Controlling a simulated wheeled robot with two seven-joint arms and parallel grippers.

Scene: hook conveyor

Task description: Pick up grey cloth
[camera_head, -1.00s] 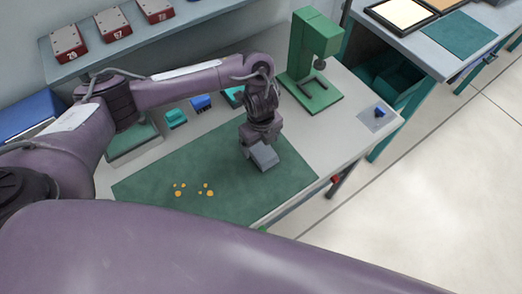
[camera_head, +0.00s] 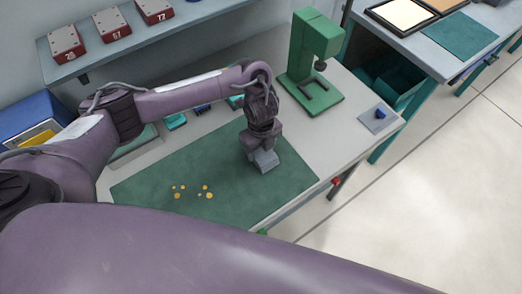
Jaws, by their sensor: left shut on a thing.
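My left gripper (camera_head: 261,150) points down over the green mat (camera_head: 165,165) and is shut on the grey cloth (camera_head: 265,161). The cloth shows as a small grey block-like shape below the fingers, at the right part of the mat. The fingertips are mostly hidden by the wrist and the cloth. I cannot tell whether the cloth touches the mat. My right gripper is not in view.
Several small orange bits (camera_head: 193,192) lie on the mat, left of the cloth. A green press (camera_head: 315,65) stands behind on the table. A shelf (camera_head: 90,62) carries red boxes at the back left.

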